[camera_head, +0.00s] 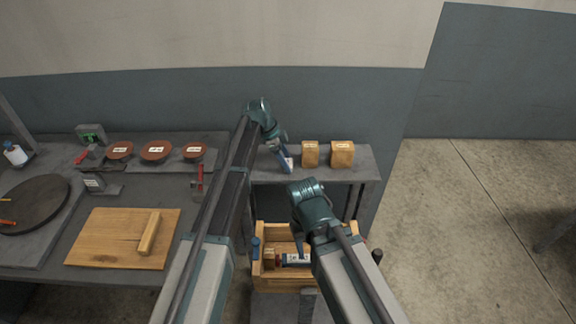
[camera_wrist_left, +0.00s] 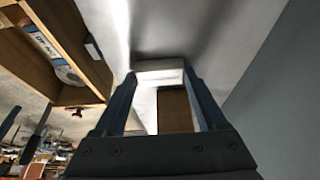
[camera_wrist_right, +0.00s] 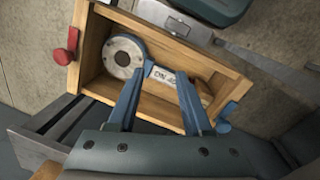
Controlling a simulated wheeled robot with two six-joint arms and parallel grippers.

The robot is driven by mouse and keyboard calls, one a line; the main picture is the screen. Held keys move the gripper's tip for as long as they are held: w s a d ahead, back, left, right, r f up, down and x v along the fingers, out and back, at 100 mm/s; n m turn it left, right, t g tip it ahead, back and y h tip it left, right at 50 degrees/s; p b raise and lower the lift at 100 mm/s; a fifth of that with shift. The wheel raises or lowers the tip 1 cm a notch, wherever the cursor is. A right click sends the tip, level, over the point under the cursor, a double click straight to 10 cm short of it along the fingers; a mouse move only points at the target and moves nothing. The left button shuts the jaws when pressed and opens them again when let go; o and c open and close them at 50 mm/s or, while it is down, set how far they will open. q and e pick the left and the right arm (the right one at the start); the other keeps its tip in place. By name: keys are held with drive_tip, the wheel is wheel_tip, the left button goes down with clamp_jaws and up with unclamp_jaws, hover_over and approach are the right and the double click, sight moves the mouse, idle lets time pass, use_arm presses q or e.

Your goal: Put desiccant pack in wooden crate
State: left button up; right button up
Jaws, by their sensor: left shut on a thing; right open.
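The desiccant pack looks like a small white packet (camera_head: 288,164). My left gripper (camera_head: 285,158) is shut on it, at the left end of the shelf beside two brown boxes. The pack (camera_wrist_left: 159,72) also shows between the fingertips in the left wrist view. The wooden crate (camera_head: 275,282) stands low in front of the shelf, partly hidden by my right arm. It holds a grey ringed part (camera_wrist_right: 124,58) with a "DN 40" label. My right gripper (camera_wrist_right: 160,78) is open above the crate, its fingertips on either side of the label, apparently holding nothing.
Brown boxes (camera_head: 310,153) (camera_head: 342,154) stand on the grey shelf (camera_head: 368,168). The workbench at left carries a wooden board (camera_head: 105,238), reddish discs (camera_head: 156,151) and a dark round plate (camera_head: 35,203). Red (camera_wrist_right: 68,50) and blue knobs stick out at the crate's ends.

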sight(292, 163)
use_arm(q)
drive_tip(key=shift+c, duration=0.7)
wheel_tip(292, 163, up, 4)
drive_tip(key=p, duration=0.3)
drive_tip(key=shift+f+p, duration=0.15)
drive_tip(key=shift+p, duration=0.2)
drive_tip(key=s+d, duration=0.2)
drive_tip(key=s, duration=0.5)
drive_tip(key=s+d+r+p, duration=0.1)
drive_tip(key=s+d, duration=0.2)
drive_tip(key=s, duration=0.5)
drive_tip(key=shift+d+r, duration=0.15)
drive_tip(key=shift+d, duration=0.15)
